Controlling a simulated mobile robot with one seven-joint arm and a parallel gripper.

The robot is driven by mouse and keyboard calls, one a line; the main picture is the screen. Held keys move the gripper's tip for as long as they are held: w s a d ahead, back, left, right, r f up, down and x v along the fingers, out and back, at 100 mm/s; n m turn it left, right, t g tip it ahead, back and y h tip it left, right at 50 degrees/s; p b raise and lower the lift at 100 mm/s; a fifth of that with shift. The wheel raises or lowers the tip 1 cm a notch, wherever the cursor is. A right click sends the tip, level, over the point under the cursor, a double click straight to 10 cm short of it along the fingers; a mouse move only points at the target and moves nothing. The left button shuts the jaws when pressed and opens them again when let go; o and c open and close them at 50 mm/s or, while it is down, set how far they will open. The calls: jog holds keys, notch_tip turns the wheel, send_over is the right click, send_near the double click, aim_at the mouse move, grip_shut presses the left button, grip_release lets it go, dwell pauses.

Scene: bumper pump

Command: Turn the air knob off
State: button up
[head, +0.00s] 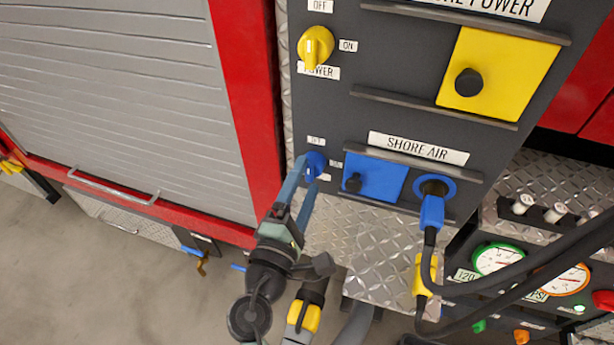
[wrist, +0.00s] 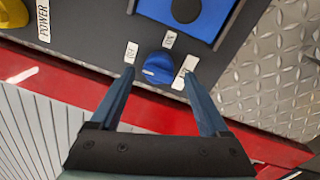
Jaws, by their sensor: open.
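The blue air knob (head: 315,163) is on the dark panel below the yellow power knob, left of the blue cover. It also shows in the wrist view (wrist: 161,68), with a small pale mark on its lower-left face. In that view the OFF label (wrist: 132,52) is at its upper left and the ON label (wrist: 169,40) is above it. My gripper (head: 309,172) is open at the knob, and part of the knob is hidden there in the head view. In the wrist view my gripper (wrist: 158,74) has one fingertip on each side of the knob. I cannot tell whether they touch it.
A blue cover (head: 378,180) and a blue plug (head: 432,210) with a black cable are right of the knob. The yellow power knob (head: 316,46) and yellow cover (head: 505,65) are above. Gauges (head: 497,259) are at lower right. A grey shutter (head: 120,90) is left.

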jog(key=b+v, duration=0.2)
jog(key=v, duration=0.9)
jog(key=shift+s+a+f, duration=0.1)
jog(key=shift+s+f, duration=0.1)
jog(key=shift+s, duration=0.05)
